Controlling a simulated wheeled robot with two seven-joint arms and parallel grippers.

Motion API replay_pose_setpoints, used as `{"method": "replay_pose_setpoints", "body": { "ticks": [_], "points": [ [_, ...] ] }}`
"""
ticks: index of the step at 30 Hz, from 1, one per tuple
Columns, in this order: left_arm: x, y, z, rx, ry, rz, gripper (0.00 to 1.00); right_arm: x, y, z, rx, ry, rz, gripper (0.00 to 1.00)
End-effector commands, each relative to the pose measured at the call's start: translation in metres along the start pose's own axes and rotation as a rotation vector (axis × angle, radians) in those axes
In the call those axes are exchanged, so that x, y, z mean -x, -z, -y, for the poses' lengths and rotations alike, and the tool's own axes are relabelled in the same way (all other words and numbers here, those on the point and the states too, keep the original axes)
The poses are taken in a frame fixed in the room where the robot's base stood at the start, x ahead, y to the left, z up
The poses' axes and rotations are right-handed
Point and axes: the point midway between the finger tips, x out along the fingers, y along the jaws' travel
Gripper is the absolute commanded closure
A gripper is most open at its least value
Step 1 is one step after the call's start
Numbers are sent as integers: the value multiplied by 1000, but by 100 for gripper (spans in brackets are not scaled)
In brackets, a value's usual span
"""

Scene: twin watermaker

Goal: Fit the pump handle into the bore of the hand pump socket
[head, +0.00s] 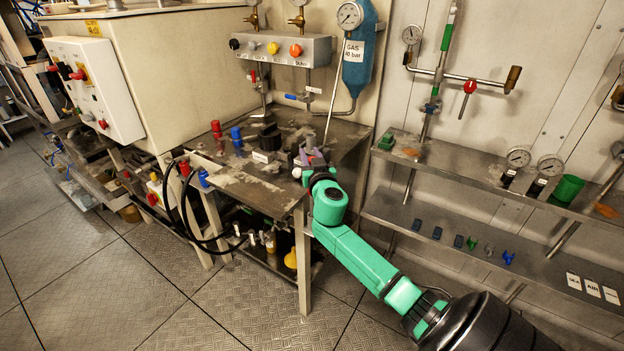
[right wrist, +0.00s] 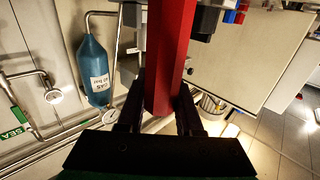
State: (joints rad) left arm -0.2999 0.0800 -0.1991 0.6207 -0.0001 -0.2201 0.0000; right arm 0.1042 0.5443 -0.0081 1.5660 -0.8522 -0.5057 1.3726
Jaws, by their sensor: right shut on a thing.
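My right gripper (right wrist: 160,112) is shut on a long red bar with flat faces, the pump handle (right wrist: 172,50). In the right wrist view the handle runs from between the fingers up past the top edge, so its far end is out of the picture. In the head view my right gripper (head: 312,162) is at the right part of the metal workbench (head: 255,190), and the handle is too small there to make out clearly. I cannot pick out the hand pump socket or its bore with certainty. My left gripper is not in view.
A dark block (head: 269,137) and red and blue fittings (head: 236,137) stand on the workbench. A valve panel (head: 280,48) and a blue gas bottle (head: 360,60) are behind it. A wall shelf (head: 470,170) with gauges and a green cup (head: 567,188) lies to the right.

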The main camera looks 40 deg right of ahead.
Motion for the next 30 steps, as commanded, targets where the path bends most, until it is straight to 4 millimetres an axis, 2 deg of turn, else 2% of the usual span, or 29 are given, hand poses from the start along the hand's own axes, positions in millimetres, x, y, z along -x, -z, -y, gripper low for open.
{"method": "replay_pose_setpoints", "body": {
  "ticks": [4,8,14,21,24,27,30],
  "points": [
    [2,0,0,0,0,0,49,0,4,0,-1,0,0,100],
    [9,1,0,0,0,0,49,0,23,0,-2,1,-3,100],
    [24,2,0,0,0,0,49,0,72,0,-2,1,-6,100],
    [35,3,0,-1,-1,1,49,0,150,0,-2,2,-8,100],
    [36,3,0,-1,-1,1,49,0,176,0,-1,1,-8,100],
    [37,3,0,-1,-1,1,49,0,192,0,-2,1,-5,100],
    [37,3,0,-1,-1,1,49,0,200,0,0,1,-2,100]
  ]
}}
